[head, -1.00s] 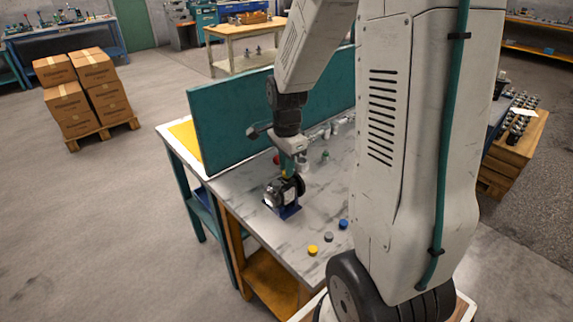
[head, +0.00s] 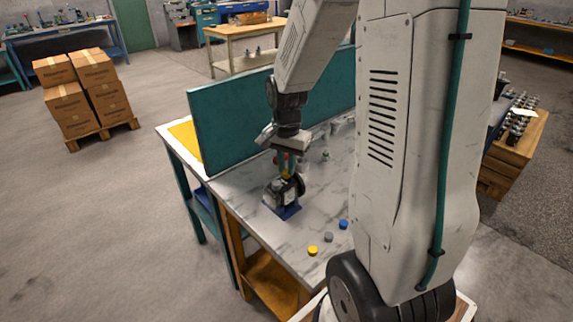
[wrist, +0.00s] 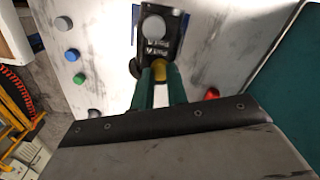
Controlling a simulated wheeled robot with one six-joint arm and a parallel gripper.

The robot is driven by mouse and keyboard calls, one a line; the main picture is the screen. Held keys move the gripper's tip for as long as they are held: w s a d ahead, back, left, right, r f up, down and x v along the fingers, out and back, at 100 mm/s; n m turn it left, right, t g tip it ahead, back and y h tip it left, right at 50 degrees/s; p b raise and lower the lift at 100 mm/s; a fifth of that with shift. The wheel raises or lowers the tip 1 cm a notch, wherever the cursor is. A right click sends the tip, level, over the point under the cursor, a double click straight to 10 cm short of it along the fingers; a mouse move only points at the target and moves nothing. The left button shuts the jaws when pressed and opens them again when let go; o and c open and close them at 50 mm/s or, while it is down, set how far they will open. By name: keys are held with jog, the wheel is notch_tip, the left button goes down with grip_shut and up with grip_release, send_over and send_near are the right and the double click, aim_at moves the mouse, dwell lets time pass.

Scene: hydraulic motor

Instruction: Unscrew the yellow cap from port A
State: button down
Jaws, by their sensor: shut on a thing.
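The hydraulic motor (head: 288,195) stands on a blue mount (head: 288,211) on the marbled bench top. In the wrist view its dark top face (wrist: 168,17) carries white port lettering too small to read surely, beside a grey round cap (wrist: 153,27). The yellow cap (wrist: 159,70) sits at the near end of the motor, between my green fingertips. My gripper (wrist: 160,76) is shut on this cap from above; it also shows in the head view (head: 287,170). I cannot tell whether the cap is loose in its port.
Loose yellow (head: 313,250), grey (head: 328,237) and blue (head: 343,224) caps lie along the bench's front edge. A red cap (wrist: 212,94) lies to the right in the wrist view. A teal panel (head: 245,125) stands behind the motor. The bench around the mount is mostly clear.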

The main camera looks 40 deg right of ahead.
jog(key=n, duration=0.4)
jog(key=c, duration=1.5)
grip_release()
jog(key=m, duration=0.4)
jog(key=shift+m, duration=0.4)
jog(key=m, duration=0.5)
jog(key=shift+m, duration=0.3)
